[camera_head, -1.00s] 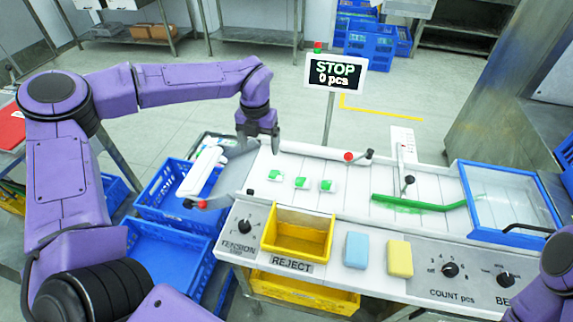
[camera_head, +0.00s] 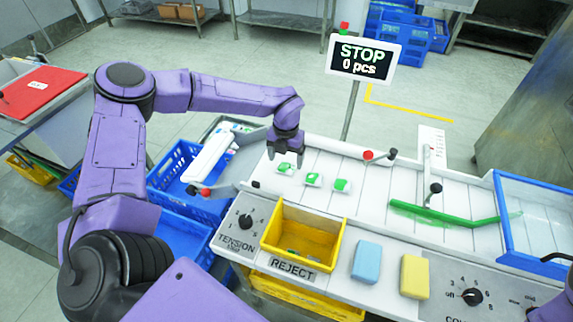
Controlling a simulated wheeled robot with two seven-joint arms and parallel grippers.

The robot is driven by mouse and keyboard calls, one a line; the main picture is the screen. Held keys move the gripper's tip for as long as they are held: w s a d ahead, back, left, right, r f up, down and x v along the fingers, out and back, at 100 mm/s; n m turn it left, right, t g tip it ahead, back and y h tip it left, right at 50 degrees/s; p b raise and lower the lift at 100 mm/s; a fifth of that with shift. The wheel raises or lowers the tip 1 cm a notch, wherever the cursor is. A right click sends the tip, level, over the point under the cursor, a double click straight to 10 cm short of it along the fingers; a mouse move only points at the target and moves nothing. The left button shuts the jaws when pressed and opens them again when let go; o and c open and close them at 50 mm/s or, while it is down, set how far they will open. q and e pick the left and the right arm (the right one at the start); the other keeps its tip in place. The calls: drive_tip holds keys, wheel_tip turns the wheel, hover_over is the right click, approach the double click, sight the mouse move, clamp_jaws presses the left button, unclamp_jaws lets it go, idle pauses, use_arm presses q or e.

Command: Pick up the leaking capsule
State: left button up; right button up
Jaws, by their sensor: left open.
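Three white capsules with green tops lie in a row on the white conveyor: the left one (camera_head: 284,168), the middle one (camera_head: 313,180) and the right one (camera_head: 341,186). I cannot tell from this view which of them leaks. My left gripper (camera_head: 285,157) is open and empty, pointing down just behind and above the left capsule. Its fingers partly cover the belt there, and I cannot tell whether they touch the capsule.
A yellow REJECT bin (camera_head: 333,240) with small bits inside sits in front of the capsules. Blue (camera_head: 366,262) and yellow (camera_head: 415,276) sponges lie to its right. A STOP display (camera_head: 363,58) stands behind. A green guide bar (camera_head: 440,215) crosses the belt.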

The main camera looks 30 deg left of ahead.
sight(286, 168)
use_arm(q)
drive_tip(key=shift+w+f, duration=0.1)
drive_tip(key=shift+f, duration=1.25)
drive_tip(key=c, duration=1.1)
drive_tip(key=shift+r, duration=0.2)
